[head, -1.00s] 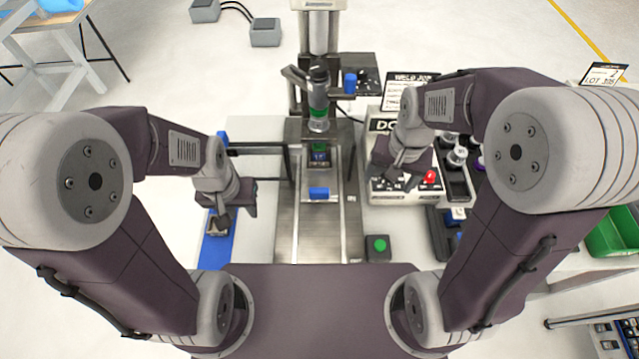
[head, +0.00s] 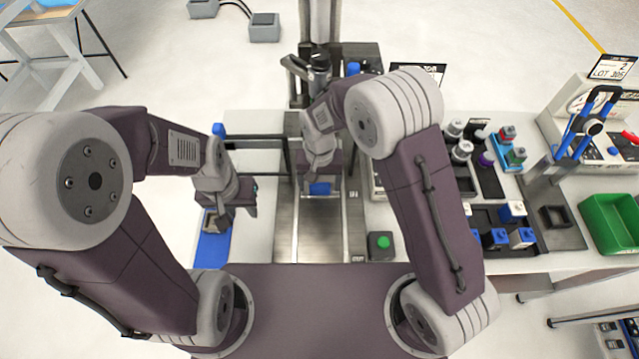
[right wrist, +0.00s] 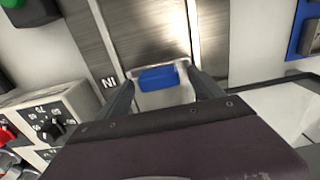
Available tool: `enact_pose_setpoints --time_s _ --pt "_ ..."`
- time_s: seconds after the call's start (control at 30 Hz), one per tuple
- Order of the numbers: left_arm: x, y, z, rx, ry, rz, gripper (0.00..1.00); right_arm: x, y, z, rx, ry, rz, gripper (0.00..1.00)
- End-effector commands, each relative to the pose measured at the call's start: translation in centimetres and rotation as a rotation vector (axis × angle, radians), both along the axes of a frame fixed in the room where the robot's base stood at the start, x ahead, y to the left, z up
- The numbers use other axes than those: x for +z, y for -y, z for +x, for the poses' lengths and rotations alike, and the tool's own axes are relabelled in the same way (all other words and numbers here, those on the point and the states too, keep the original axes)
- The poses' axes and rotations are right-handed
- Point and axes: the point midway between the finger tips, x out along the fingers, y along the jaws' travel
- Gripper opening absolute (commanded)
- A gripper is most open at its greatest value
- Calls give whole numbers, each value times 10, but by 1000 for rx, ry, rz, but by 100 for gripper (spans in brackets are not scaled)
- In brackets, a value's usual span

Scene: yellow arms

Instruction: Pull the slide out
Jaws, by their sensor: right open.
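The slide's blue handle (head: 320,189) sits on the metal track (head: 322,232) in front of the press. It also shows in the right wrist view (right wrist: 158,78), with a pale plate behind it. My right gripper (right wrist: 161,77) is open, with one finger on each side of the blue handle; I cannot tell whether they touch it. In the head view my right gripper (head: 318,172) covers most of the slide beyond the handle. My left gripper (head: 216,222) hangs over the blue strip (head: 212,250) at the left; its jaws are too unclear to read.
A green button box (head: 380,245) stands right of the track. The control box (right wrist: 50,125) with knobs is partly hidden by my right arm. Trays with small parts, a blue-handled press (head: 590,125) and a green bin (head: 612,222) are further right.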

Motion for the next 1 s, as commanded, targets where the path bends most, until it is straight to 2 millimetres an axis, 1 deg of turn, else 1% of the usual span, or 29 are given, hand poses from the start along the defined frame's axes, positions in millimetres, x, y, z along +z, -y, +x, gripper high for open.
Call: enact_pose_setpoints --time_s 0.03,0.13,0.33,0.37,0.4,0.47,0.5,0.57,0.6,0.63,1.0 --pt "1 0 0 0 0 0 36 -5 1 -1 0 -3 -2 76" --pt "1 0 0 0 0 0 36 -10 0 0 0 0 0 76" --pt "1 0 0 0 0 0 36 -10 0 0 0 0 0 76" --pt "1 0 0 0 0 0 36 -10 0 0 0 0 0 74" --pt "1 0 0 0 0 0 36 -10 0 0 0 1 0 62" --pt "1 0 0 0 0 0 36 -10 0 0 0 1 0 46" --pt "1 0 0 0 0 0 36 -10 0 0 0 1 0 35" --pt "1 0 0 0 0 0 36 -10 0 0 0 1 0 18" --pt "1 0 0 0 0 0 36 -10 0 0 0 1 0 7" --pt "1 0 0 0 0 0 36 -10 0 0 0 1 0 0" --pt "2 0 0 0 0 0 36 -10 0 0 -1 0 1 0"
